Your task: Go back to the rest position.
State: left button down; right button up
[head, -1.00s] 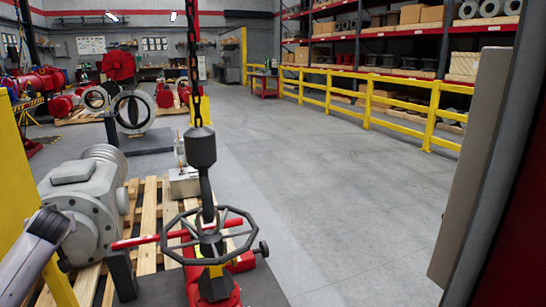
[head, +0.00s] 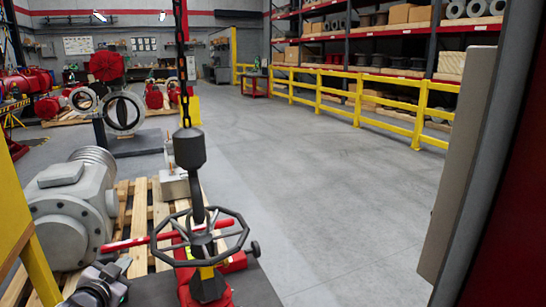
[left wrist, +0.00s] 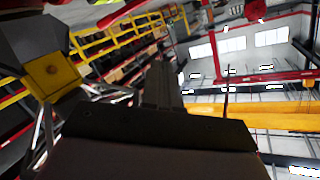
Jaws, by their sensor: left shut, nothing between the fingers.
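My left gripper (head: 112,272) is low in the left part of the head view, in front of the grey actuator housing (head: 68,215). Its fingers are small and dark, and it is shut and empty. The black handwheel (head: 198,240) sits on the red valve (head: 205,290), to the right of the gripper and apart from it. A red bar (head: 130,243) reaches left from the wheel. A dark hook block (head: 190,150) hangs on a chain over the wheel. In the left wrist view, dark gripper parts (left wrist: 150,120) fill the lower middle. My right gripper is not in view.
A wooden pallet (head: 140,215) lies beneath and behind the housing. A yellow panel (head: 12,215) stands at the left edge. A grey panel (head: 455,170) stands close on the right. Open floor (head: 320,200) lies between the valve and the yellow railing (head: 365,100).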

pick_arm(q)
jog(key=s+d+f+g+h, duration=0.2)
jog(key=s+d+f+g, duration=0.1)
jog(key=s+d+f, duration=1)
jog(key=s+d+f+n+g+h, duration=0.1)
jog(key=s+d+f, duration=0.1)
jog(key=s, duration=0.6)
jog(key=s+d+f+n+g, duration=0.1)
jog(key=s+d+f, duration=0.2)
jog(key=s+d, duration=0.2)
jog(key=s, duration=0.3)
jog(key=shift+d+n+h, duration=0.3)
jog(key=shift+h, duration=0.1)
jog(key=shift+s, duration=0.1)
jog(key=shift+a, duration=0.1)
